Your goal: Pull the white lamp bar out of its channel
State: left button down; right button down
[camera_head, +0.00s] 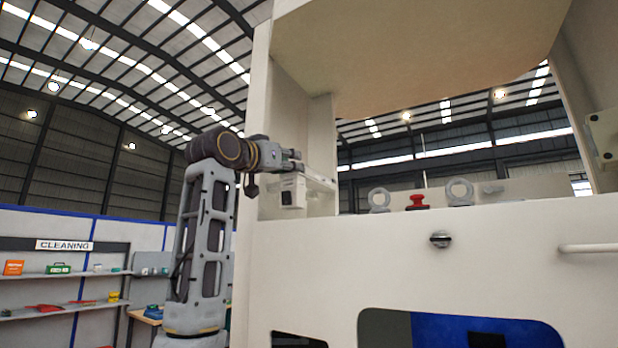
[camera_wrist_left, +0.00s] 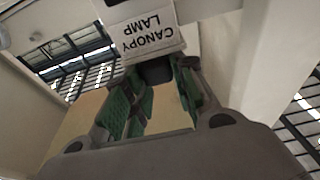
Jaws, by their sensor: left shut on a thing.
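The white lamp bar (camera_head: 320,182) shows as a pale strip beside the cabinet's left upright, just past my left gripper. In the left wrist view, a white block with the upside-down label CANOPY LAMP (camera_wrist_left: 150,32) lies just beyond the fingers. My left gripper (camera_head: 293,160) reaches in from the left at the upright. Its green-padded fingers (camera_wrist_left: 157,82) are shut on a dark piece at the labelled block, which I take as the lamp bar's grip. The fingers hide most of that piece. I cannot tell how far the bar sits in its channel. My right gripper is not in view.
The cream cabinet (camera_head: 330,255) fills the right side, with a canopy (camera_head: 420,50) overhead. Grey rings (camera_head: 460,192) and a red knob (camera_head: 418,202) stand behind its front ledge. A rail (camera_head: 590,248) juts out at right. Shelves (camera_head: 60,274) stand far left.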

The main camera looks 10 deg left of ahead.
pick_arm(q)
jog(key=shift+w, duration=0.15)
jog(key=shift+w+r, duration=0.1)
dwell(0.3)
jog(key=shift+r, duration=0.1)
jog(key=shift+s+a, duration=0.15)
jog(key=shift+s, duration=0.15)
jog(key=r+b+v, duration=0.2)
jog(key=b+v, duration=0.1)
jog(key=v, duration=0.8)
jog(key=s+r+b+v, duration=0.1)
jog(key=r+b+v, duration=0.2)
jog(key=v, duration=0.9)
jog(key=shift+a+b, duration=0.2)
jog(key=shift+b, duration=0.5)
dwell(2.9)
dwell(0.6)
